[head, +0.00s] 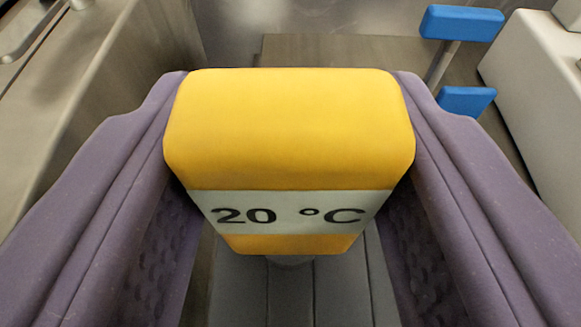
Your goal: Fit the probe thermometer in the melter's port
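The probe thermometer (290,125) fills the middle of the head view. It has a yellow body and a pale display panel reading "20 °C". My gripper (289,150) has purple padded fingers on the left and right sides of the body, and both press against it. A bit of grey shows just below the body; the rest of the probe is hidden beneath it. I cannot pick out the melter or its port in this view.
Blue blocks on a grey rod (443,62) stand at the upper right. A pale box-shaped unit (540,90) is at the right edge. A metal wall or counter (90,75) runs along the left, with a curved metal bar (28,40) at the upper left.

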